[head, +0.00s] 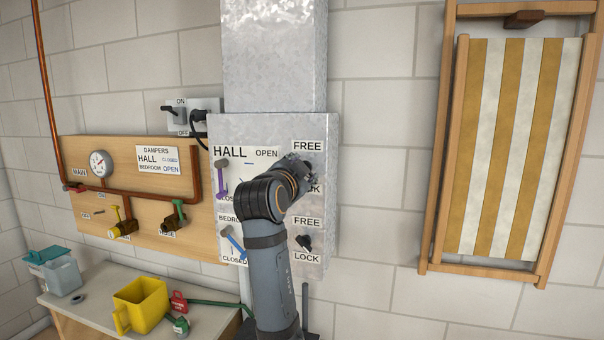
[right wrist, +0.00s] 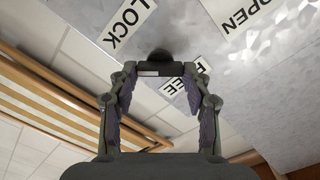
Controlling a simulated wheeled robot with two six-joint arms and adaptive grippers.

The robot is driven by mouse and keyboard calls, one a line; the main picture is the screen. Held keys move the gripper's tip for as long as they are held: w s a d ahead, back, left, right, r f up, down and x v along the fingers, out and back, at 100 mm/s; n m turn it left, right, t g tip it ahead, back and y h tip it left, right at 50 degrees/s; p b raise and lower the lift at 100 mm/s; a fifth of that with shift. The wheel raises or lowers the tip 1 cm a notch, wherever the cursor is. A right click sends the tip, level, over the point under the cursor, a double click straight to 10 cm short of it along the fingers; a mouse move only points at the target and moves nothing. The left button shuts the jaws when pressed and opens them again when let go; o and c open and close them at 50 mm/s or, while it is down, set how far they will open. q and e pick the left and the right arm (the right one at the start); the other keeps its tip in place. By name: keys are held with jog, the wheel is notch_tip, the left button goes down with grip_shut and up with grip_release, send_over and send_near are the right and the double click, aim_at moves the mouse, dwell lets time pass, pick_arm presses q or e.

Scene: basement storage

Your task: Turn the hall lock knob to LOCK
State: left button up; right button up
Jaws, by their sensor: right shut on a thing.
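The hall lock knob is on the right side of the grey metal duct box (head: 330,225), between the upper FREE label (head: 307,145) and a partly covered LOCK label. In the head view my right gripper (head: 306,176) covers this knob. In the right wrist view the dark knob (right wrist: 160,55) shows at the fingertips of my right gripper (right wrist: 161,73), with the LOCK label (right wrist: 126,18) and a partly covered FREE label (right wrist: 188,84) around it. My right gripper is shut on the knob. The knob's exact pointing direction is hard to tell. My left gripper is out of view.
Below is the bedroom lock knob (head: 303,242). A purple lever (head: 221,180) and a blue lever (head: 234,243) are on the box's left. A wooden valve board (head: 130,215) stands further left, above a table with a yellow container (head: 142,302). A folded deck chair (head: 512,150) hangs right.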

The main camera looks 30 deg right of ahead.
dwell(0.3)
jog(key=o, duration=0.9)
jog(key=shift+w, duration=0.1)
jog(key=shift+c, duration=0.2)
jog(key=o, duration=0.3)
jog(key=shift+w+f, duration=0.15)
notch_tip(320, 180, up, 10)
jog(key=shift+a, duration=0.15)
jog(key=shift+d, duration=0.2)
